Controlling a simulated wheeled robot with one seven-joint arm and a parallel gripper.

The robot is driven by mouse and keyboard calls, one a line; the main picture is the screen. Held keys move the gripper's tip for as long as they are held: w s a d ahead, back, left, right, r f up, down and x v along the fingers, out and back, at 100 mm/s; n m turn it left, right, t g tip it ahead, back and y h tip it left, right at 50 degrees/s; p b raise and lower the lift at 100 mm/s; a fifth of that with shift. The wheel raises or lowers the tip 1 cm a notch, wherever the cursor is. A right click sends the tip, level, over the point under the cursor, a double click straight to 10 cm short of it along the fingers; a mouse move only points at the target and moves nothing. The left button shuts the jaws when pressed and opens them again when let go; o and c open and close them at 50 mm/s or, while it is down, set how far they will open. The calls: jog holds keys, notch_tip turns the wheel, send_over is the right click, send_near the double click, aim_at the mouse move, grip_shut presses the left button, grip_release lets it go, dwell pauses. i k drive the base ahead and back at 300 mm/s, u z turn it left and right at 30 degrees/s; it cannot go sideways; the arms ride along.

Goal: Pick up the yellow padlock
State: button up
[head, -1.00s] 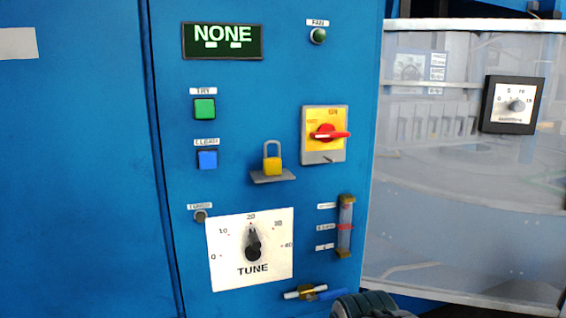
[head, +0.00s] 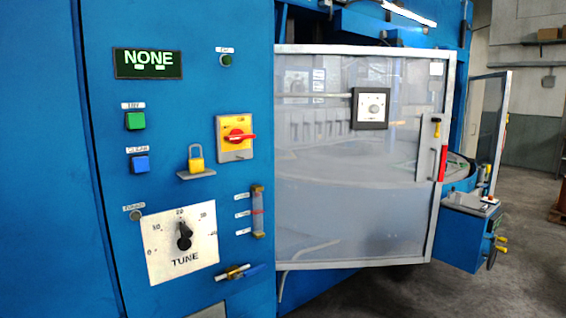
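The yellow padlock (head: 196,160) stands upright on a small grey shelf (head: 197,174) on the blue machine panel, in the head view. Its grey shackle points up. It sits left of and a little below the yellow switch plate with a red rotary handle (head: 237,137). Nothing touches the padlock except the shelf. My gripper is not in view. A small dark grey shape at the bottom edge may be part of my arm.
The panel also carries a green button (head: 135,121), a blue button (head: 140,163), a TUNE dial (head: 184,240), a sight tube (head: 257,212) and a valve (head: 234,272) below. A clear guard door (head: 330,200) with a red handle (head: 443,163) stands to the right. Open floor (head: 400,295) shows at lower right.

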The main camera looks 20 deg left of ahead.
aim_at(196, 165)
jog(key=z, duration=0.3)
jog(key=i, duration=0.3)
jog(key=u, duration=0.75)
jog(key=i, duration=1.3)
jog(key=u, duration=0.95)
